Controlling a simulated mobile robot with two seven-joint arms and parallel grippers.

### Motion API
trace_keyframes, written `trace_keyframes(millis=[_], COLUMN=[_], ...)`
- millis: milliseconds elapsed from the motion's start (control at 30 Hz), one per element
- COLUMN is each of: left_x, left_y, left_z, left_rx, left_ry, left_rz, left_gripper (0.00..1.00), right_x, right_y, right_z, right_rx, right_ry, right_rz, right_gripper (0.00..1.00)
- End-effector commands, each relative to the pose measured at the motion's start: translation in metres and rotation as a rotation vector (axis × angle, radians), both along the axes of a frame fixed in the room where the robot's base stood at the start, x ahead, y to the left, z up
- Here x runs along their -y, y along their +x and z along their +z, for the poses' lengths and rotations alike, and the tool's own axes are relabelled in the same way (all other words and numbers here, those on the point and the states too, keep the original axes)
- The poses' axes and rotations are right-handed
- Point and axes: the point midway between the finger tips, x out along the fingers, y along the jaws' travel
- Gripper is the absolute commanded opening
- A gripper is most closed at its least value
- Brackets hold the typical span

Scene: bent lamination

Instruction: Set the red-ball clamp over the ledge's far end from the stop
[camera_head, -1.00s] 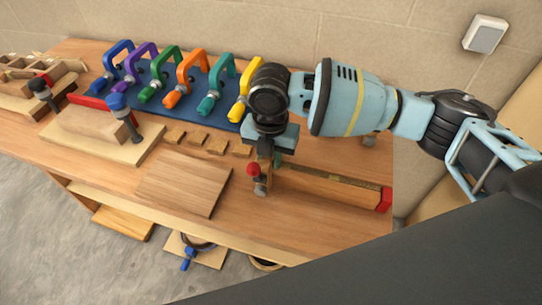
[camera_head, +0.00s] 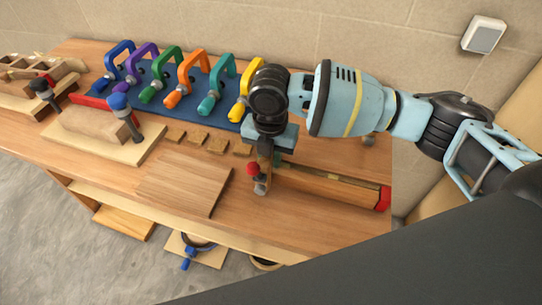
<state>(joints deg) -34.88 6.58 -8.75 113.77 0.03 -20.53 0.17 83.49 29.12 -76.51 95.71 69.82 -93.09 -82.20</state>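The red-ball clamp (camera_head: 255,171) is upright at the left end of the ledge (camera_head: 320,184), with its red ball and metal screw tip facing the front. The red stop (camera_head: 384,199) is at the ledge's right end. My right gripper (camera_head: 270,148) points down and appears shut on the clamp's upper part, which the gripper and wrist mostly hide. Whether the clamp touches the ledge cannot be told. My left gripper is not in view.
Several coloured clamps (camera_head: 193,78) stand on a blue mat behind. A flat board (camera_head: 184,183) lies left of the ledge, with small wood blocks (camera_head: 215,144) behind it. A clamped wood block (camera_head: 95,122) sits further left. The table's front edge is close.

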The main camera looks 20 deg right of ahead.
Motion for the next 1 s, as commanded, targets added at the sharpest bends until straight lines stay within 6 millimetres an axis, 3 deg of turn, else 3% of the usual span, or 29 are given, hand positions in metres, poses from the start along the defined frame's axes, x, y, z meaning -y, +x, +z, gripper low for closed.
trace_keyframes(millis=[33, 333, 367, 567, 1000], left_x=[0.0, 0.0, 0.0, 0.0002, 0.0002], left_y=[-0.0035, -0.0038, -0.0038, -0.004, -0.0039], left_z=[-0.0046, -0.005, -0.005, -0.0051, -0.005], left_rx=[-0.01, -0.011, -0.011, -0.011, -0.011], left_ry=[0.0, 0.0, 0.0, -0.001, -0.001], left_rz=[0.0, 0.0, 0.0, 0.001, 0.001], left_gripper=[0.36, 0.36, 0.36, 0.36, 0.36], right_x=[0.0006, 0.0006, 0.0006, 0.0017, 0.005], right_y=[-0.0068, -0.0068, -0.0068, -0.0071, -0.0075], right_z=[-0.0226, -0.0231, -0.0231, -0.0232, -0.0236], right_rx=[-0.03, -0.03, -0.03, -0.033, -0.037], right_ry=[-0.006, -0.007, -0.007, -0.009, -0.016], right_rz=[0.0, 0.0, 0.0, 0.0, -0.003], right_gripper=[0.0, 0.0, 0.21, 0.45, 0.45])
